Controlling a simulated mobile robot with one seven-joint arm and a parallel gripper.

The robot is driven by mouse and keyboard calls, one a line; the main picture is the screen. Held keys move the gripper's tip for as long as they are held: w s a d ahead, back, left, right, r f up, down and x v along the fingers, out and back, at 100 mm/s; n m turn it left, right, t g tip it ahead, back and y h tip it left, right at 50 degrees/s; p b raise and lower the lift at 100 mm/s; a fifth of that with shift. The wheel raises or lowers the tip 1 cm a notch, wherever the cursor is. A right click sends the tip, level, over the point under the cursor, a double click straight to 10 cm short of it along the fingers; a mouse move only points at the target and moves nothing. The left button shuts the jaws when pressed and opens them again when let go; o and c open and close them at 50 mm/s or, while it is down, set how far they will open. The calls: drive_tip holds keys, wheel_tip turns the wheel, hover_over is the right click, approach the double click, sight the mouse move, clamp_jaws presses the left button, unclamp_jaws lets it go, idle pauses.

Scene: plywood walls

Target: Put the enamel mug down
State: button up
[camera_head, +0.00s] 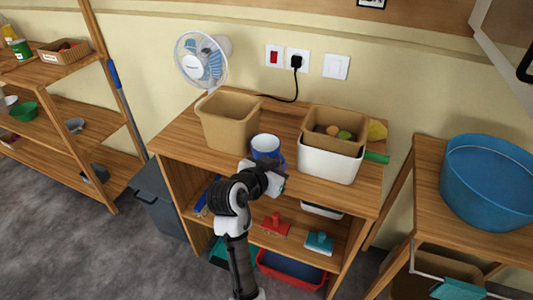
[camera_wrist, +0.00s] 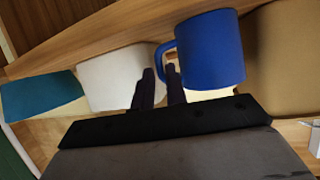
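The enamel mug (camera_head: 265,146) is blue with a pale inside and stands upright at the front of the tabletop, between a tan bin and a white bin. In the wrist view the mug (camera_wrist: 212,50) fills the upper middle, with its handle toward the left. My gripper (camera_head: 274,178) reaches it from the front. In the wrist view the dark fingers of my gripper (camera_wrist: 160,82) lie close on either side of the handle and appear shut on it. I cannot tell whether the mug's base touches the wood.
The wooden tabletop (camera_head: 180,140) holds the tan bin (camera_head: 228,122) on the left, the white bin (camera_head: 327,164) with a tan basket (camera_head: 333,122) on the right, and a fan (camera_head: 200,60) behind. A blue tub (camera_head: 488,185) stands on the right table. Bare wood shows around the bins.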

sight(283, 159)
drive_tip(key=x, duration=0.3)
drive_tip(key=shift+w+d, duration=0.1)
drive_tip(key=shift+w, duration=0.1)
drive_tip(key=shift+c, duration=0.3)
clamp_jaws()
drive_tip(key=shift+r, duration=0.2)
